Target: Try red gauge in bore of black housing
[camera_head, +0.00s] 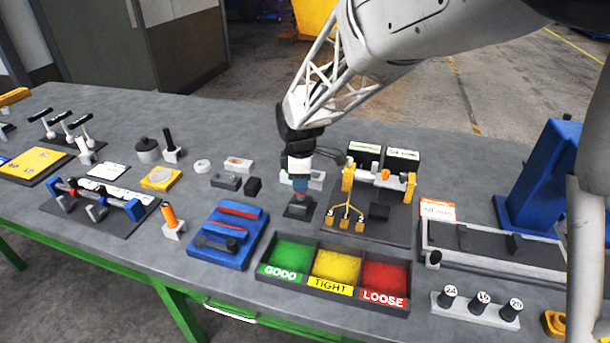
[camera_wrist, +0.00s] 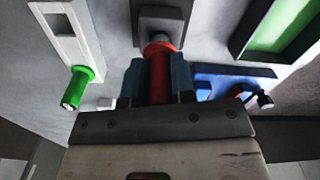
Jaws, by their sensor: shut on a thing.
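My gripper (camera_head: 299,184) is shut on the red gauge (camera_wrist: 160,75), whose red body shows between the blue fingers in the wrist view. The gauge points down at the black housing (camera_head: 299,210), a small dark block on the grey table.
A blue rack (camera_head: 212,258) with red-handled gauges stands left of the housing. The tray (camera_head: 333,292) marked GOOD, TIGHT and LOOSE lies in front. A dark board with yellow fixtures (camera_head: 345,215) is close on the right. A green-tipped pin (camera_wrist: 76,88) shows in the wrist view.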

